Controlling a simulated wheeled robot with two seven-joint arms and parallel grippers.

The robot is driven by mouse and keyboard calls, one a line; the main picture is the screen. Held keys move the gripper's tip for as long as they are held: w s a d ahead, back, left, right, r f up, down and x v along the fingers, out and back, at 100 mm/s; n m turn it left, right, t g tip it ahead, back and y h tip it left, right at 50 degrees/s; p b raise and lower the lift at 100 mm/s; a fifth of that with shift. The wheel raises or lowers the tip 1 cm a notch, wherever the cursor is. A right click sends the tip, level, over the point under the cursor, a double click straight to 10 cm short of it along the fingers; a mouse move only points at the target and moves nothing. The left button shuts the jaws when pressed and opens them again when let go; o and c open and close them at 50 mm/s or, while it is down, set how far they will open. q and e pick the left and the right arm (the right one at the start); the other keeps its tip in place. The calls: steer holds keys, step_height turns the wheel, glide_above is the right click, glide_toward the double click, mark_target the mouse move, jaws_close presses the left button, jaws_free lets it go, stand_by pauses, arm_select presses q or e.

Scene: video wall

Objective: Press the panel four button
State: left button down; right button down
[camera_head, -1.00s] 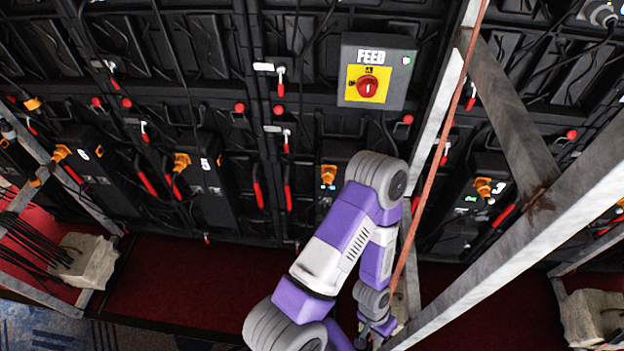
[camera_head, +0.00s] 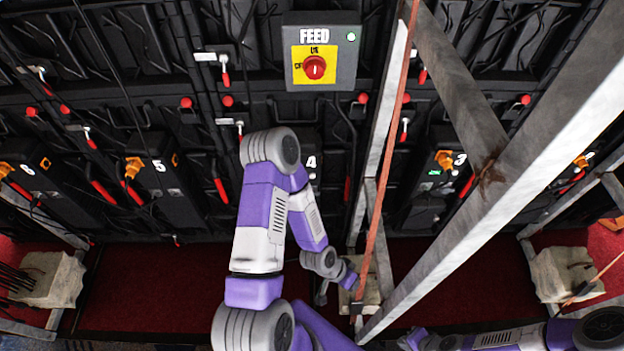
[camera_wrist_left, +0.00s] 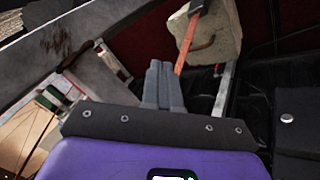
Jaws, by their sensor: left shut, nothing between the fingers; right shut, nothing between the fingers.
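The panel four unit (camera_head: 312,163), marked "4", is on the black wall below the FEED box. My left gripper (camera_head: 356,303) hangs low in front of the wall, right of and below that unit, near the leaning orange-brown strap. In the left wrist view its fingers (camera_wrist_left: 162,85) are shut and empty, pointing toward a pale block (camera_wrist_left: 212,35) and the strap.
The grey FEED box (camera_head: 321,83) has a red knob on yellow and a lit lamp. Units marked "5" (camera_head: 165,190) and "3" (camera_head: 437,185) flank panel four. Metal braces (camera_head: 520,190) and the strap (camera_head: 382,200) cross the right side. Pale blocks (camera_head: 50,280) stand on red carpet.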

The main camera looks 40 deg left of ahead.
mark_target(312, 176)
arm_select(q)
steer(key=w+a+r+m+t+b, duration=0.1)
steer(key=w+a+m+t+b, duration=0.2)
steer(key=w+a+m+t, duration=0.45)
steer(key=a+r+m+t+y+b, duration=0.1)
steer(key=a+r+m+t+y, duration=0.1)
steer(key=a, duration=0.5)
steer(key=a+r+m+t+y+b, duration=0.1)
steer(key=a+r+m+t+y, duration=0.1)
steer(key=a+r, duration=0.3)
steer(key=shift+w+a+t, duration=0.2)
steer(key=shift+a+t, duration=0.15)
steer(key=shift+a, duration=0.85)
steer(key=w+a, duration=0.5)
steer(key=w, duration=0.1)
steer(key=shift+w+a+b, duration=0.3)
steer(key=shift+w+a, duration=0.05)
steer(key=shift+w, duration=0.05)
steer(key=shift+w+a, duration=0.1)
